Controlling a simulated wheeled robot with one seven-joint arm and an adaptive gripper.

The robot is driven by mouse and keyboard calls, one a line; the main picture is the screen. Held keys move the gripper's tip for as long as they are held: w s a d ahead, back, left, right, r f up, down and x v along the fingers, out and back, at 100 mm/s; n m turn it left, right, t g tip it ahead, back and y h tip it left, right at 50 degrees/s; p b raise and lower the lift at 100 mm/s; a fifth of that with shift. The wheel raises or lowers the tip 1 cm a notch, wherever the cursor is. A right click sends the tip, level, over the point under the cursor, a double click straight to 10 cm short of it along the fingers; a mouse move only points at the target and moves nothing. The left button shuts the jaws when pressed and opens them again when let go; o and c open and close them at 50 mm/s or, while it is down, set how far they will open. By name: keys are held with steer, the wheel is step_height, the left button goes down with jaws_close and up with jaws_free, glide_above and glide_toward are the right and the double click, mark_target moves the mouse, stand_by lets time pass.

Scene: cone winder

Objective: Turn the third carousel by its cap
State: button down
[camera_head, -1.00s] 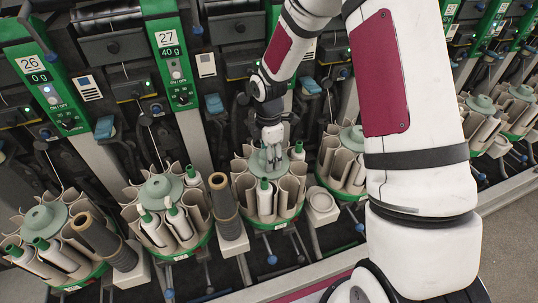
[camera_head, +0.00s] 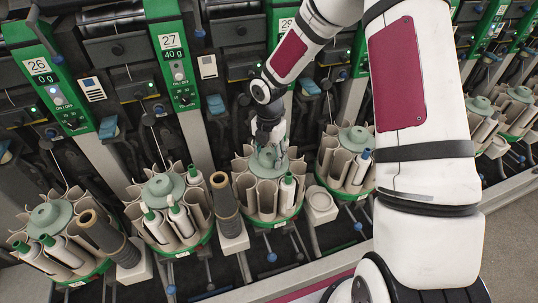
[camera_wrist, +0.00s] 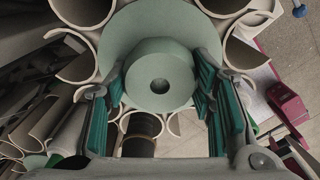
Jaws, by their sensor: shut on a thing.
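The third carousel (camera_head: 252,192) from the left is a ring of open beige pots with a pale green cap in its middle, on a green base. My gripper (camera_head: 269,156) reaches down onto this cap from above. In the wrist view the cap (camera_wrist: 160,62) shows as a round raised hub with a centre hole. My two green-padded fingers are on either side of it, shut on it, though the exact contact is hard to see. One white tube with a green tip (camera_head: 288,192) stands at the carousel's front right. The cap is partly hidden by my gripper in the head view.
Two similar carousels with tubes (camera_head: 160,188) (camera_head: 50,216) are to the left, and another (camera_head: 349,140) is to the right. A dark tube (camera_head: 224,195) stands close on the left. A white block with a round top (camera_head: 320,202) is at the right front.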

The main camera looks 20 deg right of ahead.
stand_by(0.5)
steer(key=c, duration=0.7)
jaws_free()
steer(key=shift+r, duration=0.15)
step_height(320, 180, up, 12)
steer(key=shift+f, duration=0.15)
steer(key=s+r+m+t, duration=0.1)
steer(key=s+r+m, duration=0.5)
steer(key=s+m, duration=0.3)
steer(key=s+r+m+t, duration=0.2)
steer(key=s+r+m, duration=0.5)
steer(key=s+m, duration=0.1)
steer(key=s+r+m+t, duration=0.2)
steer(key=s+r+m, duration=0.5)
steer(key=s+m, duration=0.2)
steer(key=shift+s+d+r+m, duration=0.1)
steer(key=shift+s+r+m, duration=0.15)
steer(key=shift+s, duration=0.2)
